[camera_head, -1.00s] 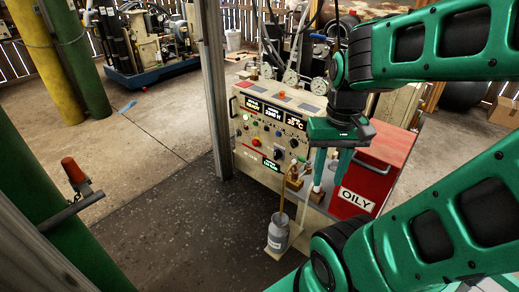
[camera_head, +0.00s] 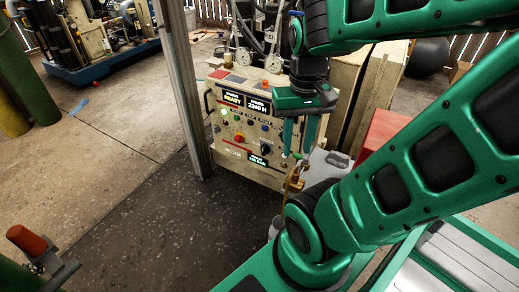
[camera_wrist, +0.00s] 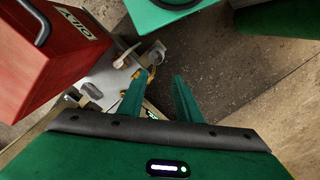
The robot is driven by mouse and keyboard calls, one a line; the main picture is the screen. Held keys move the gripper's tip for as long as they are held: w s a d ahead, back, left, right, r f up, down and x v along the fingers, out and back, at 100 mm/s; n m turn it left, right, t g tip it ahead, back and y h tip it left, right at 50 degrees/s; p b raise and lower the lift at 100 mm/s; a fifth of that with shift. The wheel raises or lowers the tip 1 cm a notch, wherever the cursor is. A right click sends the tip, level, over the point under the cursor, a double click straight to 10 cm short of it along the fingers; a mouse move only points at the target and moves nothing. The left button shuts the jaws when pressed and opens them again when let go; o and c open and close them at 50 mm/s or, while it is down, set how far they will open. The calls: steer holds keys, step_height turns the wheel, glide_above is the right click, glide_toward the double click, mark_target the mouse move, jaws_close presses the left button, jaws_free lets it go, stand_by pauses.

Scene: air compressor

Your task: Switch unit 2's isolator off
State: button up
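A beige control panel (camera_head: 222,152) stands in the middle of the head view, with lit displays reading READY and 2340 H. On its face are a red knob (camera_head: 238,137), a black knob (camera_head: 266,148) and several small lamps and buttons. I cannot read which control is unit 2's isolator. My gripper (camera_head: 297,155) hangs in front of the panel's right part, fingers pointing down, covering some of that face. In the wrist view the fingers (camera_wrist: 160,76) are apart with nothing between them. The gripper is open and does not appear to hold any control.
A grey post (camera_head: 184,90) stands just left of the panel. A red bin, labelled OILY in the wrist view (camera_wrist: 62,40), stands to the right. A brass fitting (camera_head: 294,180) is below my gripper. An orange-topped handle (camera_head: 27,242) is at lower left.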

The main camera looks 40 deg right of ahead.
steer(key=shift+o, duration=0.6)
steer(key=shift+s+d+r, duration=0.1)
steer(key=shift+s+r, duration=0.1)
steer(key=shift+s, duration=0.25)
steer(key=w+d+f+m+g+h, duration=0.1)
steer(key=w+d+f+m+h, duration=0.25)
steer(key=w+d+f, duration=0.4)
steer(key=w+d+f+m+g+h, duration=0.1)
steer(key=w+d+f+m+h, duration=0.25)
steer(key=w+f, duration=0.65)
steer(key=w+d+f+m+t+h, duration=0.2)
steer(key=w+d+f+h, duration=0.15)
steer(key=w+f, duration=0.65)
steer(key=n+t+h, duration=0.1)
steer(key=t+h, duration=0.1)
steer(key=t, duration=0.3)
glide_toward(263, 148)
steer(key=x, duration=0.9)
steer(key=shift+w, duration=0.1)
jaws_close()
